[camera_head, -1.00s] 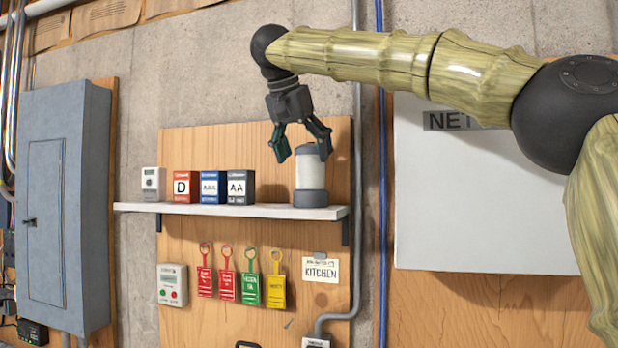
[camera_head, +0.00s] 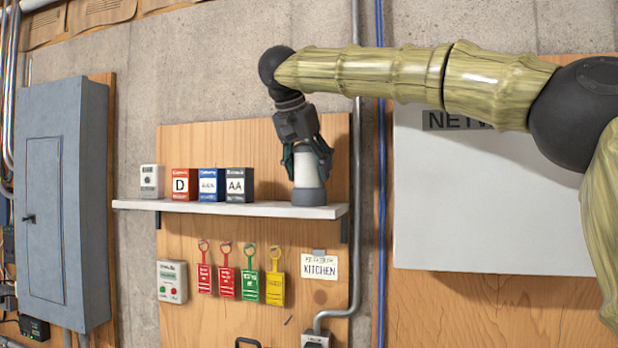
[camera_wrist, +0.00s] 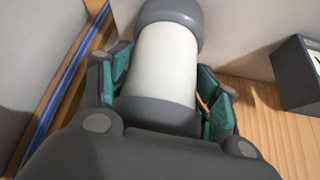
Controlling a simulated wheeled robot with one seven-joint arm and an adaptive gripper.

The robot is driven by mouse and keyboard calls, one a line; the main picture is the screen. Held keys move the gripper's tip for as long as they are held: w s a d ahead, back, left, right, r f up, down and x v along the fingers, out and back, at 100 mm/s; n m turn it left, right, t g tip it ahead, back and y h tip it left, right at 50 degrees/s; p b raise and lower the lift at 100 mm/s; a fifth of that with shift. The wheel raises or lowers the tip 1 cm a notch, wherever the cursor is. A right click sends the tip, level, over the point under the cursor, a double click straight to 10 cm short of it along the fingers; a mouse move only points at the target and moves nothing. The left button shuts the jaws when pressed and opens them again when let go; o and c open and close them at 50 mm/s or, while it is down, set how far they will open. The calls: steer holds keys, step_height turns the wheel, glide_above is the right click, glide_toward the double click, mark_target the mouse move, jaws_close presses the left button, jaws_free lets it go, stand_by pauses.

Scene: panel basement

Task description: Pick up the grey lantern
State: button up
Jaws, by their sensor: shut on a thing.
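The grey lantern (camera_head: 307,172) stands upright at the right end of the white shelf. It has a pale cylindrical middle and a grey base; my gripper partly hides its upper part in the head view. My gripper (camera_head: 308,160) reaches down from above with its fingers on both sides of the lantern, shut on it. In the wrist view the lantern (camera_wrist: 165,62) lies between the green-padded fingers of my gripper (camera_wrist: 165,95). The lantern's base still appears to rest on the shelf.
The white shelf (camera_head: 240,209) also holds a red D box (camera_head: 181,184), a blue box (camera_head: 210,184), a dark AA box (camera_head: 239,184) and a small white device (camera_head: 151,181), left of the lantern. A grey conduit (camera_head: 357,200) and a white NETWORK-type panel (camera_head: 480,200) are to the right.

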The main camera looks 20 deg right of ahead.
mark_target(307, 142)
steer(key=shift+r, duration=0.25)
steer(key=shift+r+b, duration=0.6)
steer(key=shift+r, duration=0.9)
steer(key=s+a+r+b, duration=0.1)
steer(key=s+a+b, duration=0.4)
steer(key=s+a, duration=0.6)
steer(key=shift+s+r, duration=0.3)
steer(key=shift+r, duration=0.1)
